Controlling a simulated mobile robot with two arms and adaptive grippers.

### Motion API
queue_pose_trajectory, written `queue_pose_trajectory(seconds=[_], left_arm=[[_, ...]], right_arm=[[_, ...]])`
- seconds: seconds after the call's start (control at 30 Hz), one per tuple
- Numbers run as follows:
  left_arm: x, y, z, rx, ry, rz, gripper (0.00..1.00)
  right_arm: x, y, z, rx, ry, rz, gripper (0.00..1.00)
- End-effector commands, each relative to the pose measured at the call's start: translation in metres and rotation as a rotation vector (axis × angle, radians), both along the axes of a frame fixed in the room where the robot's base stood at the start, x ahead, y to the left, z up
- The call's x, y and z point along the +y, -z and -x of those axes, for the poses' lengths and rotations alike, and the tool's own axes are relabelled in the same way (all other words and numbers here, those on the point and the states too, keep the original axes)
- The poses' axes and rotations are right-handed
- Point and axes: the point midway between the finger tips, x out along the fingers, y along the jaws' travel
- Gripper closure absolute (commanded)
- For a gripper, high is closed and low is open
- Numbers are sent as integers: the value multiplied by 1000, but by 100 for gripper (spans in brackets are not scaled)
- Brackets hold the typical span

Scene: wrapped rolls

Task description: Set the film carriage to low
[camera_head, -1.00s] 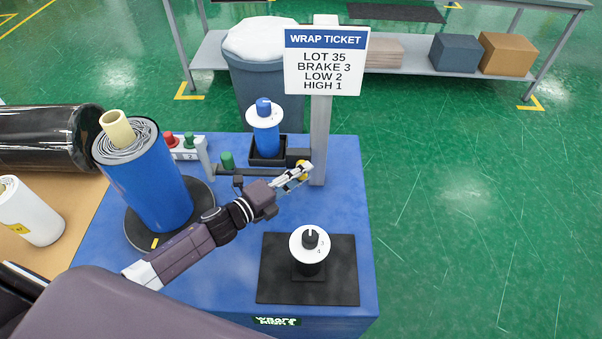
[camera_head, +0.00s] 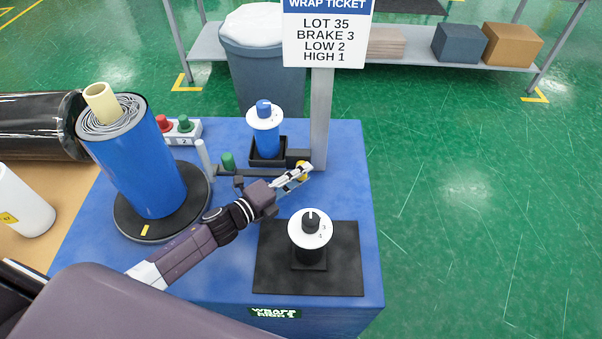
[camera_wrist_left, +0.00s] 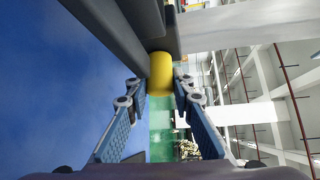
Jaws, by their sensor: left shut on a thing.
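My left gripper (camera_head: 301,174) reaches in from the left and is shut on a yellow knob (camera_wrist_left: 160,75), which sits between its fingertips in the left wrist view. In the head view the yellow knob (camera_head: 303,165) is mostly hidden by the fingers. It is beside a dark block (camera_head: 298,155) and a dark bar (camera_head: 240,172) at the foot of a grey post (camera_head: 321,120); I cannot tell which part is the carriage. The ticket (camera_head: 326,35) on the post reads LOT 35, BRAKE 3, LOW 2, HIGH 1. My right gripper is not in view.
A blue wrapped roll (camera_head: 138,160) stands on a black turntable at the left. A white-topped dial (camera_head: 311,229) stands on a black mat in front, and a blue-knobbed dial (camera_head: 265,118) stands behind. The blue table's right side is clear.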

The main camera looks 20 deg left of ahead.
Motion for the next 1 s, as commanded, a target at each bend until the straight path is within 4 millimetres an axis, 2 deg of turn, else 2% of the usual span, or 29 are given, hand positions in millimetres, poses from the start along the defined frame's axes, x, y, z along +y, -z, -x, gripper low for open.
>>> queue_pose_trajectory(seconds=[0.17, 0.2, 0.37, 0.73, 0.87, 1.0], left_arm=[[1, -3, -1, -2, -3, 1, 100], [1, -3, -1, -2, -3, 1, 76], [1, -3, -1, -2, -2, 1, 60], [2, -3, 3, -2, -1, 1, 60], [9, -4, 16, -1, -1, 1, 60], [21, -7, 38, 2, -2, 1, 60]], right_arm=[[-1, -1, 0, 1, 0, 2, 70], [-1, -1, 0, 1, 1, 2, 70], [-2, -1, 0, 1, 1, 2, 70], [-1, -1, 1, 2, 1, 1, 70], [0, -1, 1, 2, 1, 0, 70], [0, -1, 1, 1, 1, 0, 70]])
